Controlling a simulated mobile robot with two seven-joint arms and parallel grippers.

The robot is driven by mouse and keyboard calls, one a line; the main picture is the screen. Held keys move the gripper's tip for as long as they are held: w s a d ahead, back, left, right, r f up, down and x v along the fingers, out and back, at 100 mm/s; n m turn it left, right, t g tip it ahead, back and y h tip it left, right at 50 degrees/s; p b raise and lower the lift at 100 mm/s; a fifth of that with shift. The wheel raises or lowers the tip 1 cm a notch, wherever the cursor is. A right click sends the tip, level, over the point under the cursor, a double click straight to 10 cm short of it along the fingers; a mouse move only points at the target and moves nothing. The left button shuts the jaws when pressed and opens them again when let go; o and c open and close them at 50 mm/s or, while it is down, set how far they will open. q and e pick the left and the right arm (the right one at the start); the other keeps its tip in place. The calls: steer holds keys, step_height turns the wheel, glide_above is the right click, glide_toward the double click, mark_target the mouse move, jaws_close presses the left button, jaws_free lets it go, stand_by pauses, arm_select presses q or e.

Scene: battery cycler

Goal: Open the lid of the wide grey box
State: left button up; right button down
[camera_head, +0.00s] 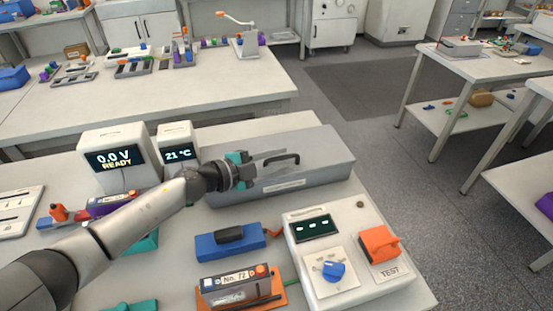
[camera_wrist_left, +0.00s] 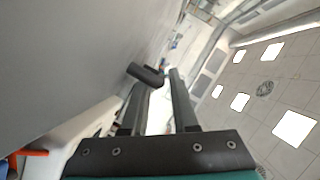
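The wide grey box (camera_head: 300,178) stands along the back of the near bench, its lid down. A dark bar handle (camera_head: 283,158) is on its front side and also shows in the left wrist view (camera_wrist_left: 145,74). My left gripper (camera_head: 268,163), with teal parts at its base, is at the handle's left end. In the left wrist view its two dark fingers (camera_wrist_left: 163,82) are apart, and the handle shows at the left fingertip, reaching toward the gap. I cannot tell whether they touch. My right gripper is not in view.
Left of the box stand a voltage display (camera_head: 118,157) and a temperature display (camera_head: 177,150). In front are a blue block with a black grip (camera_head: 230,241), a battery holder (camera_head: 240,290) and a control panel (camera_head: 345,255) with an orange part (camera_head: 380,243). The aisle at right is clear.

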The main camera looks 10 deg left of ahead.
arm_select(q)
jaws_close()
stand_by(1.4)
